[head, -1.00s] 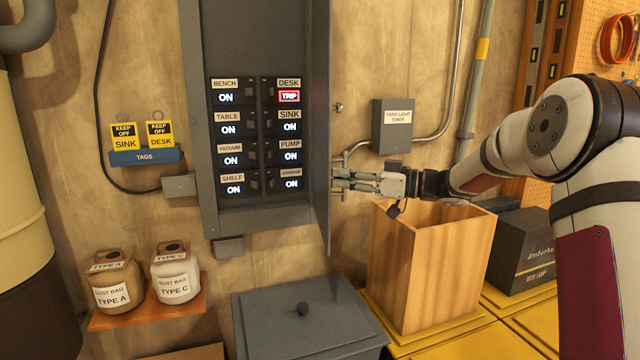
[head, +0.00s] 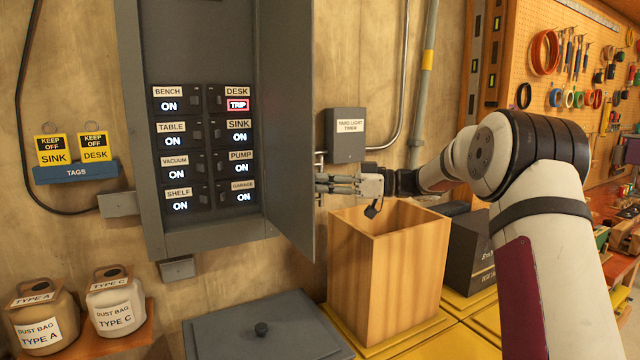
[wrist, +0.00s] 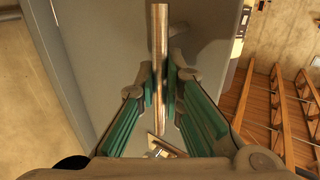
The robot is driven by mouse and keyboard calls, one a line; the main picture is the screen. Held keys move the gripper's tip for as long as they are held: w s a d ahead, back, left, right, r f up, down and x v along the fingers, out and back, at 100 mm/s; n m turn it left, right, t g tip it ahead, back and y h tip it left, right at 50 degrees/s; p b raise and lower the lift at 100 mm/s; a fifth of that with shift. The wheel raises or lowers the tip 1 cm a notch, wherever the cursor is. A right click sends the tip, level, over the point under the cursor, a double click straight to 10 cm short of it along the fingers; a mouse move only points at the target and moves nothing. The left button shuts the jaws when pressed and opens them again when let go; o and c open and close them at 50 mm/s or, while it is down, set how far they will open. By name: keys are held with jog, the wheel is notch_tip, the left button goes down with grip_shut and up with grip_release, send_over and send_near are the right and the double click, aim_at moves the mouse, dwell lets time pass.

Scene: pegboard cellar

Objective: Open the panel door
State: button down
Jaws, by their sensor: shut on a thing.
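The grey panel door (head: 287,120) stands swung open on the right side of the grey electrical panel (head: 185,235), its inner face showing in the head view. Inside are two columns of labelled breakers; the DESK one (head: 238,104) reads TRIP in red and the others read ON. My gripper (head: 325,185) is at the door's outer side, near its free edge. In the wrist view, my gripper (wrist: 160,88) is shut on the shiny metal bar handle (wrist: 159,40), with green pads on both sides of it. The door partly hides the fingertips in the head view.
An open wooden box (head: 385,270) stands just below my gripper. A yard light timer box (head: 345,135) with conduit is on the wall behind it. A grey lidded box (head: 225,330) sits under the panel; a dark box (head: 470,250) stands at right.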

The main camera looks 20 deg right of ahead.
jog(key=c, duration=1.7)
grip_release()
jog(key=v, duration=1.2)
jog(key=shift+r, duration=0.15)
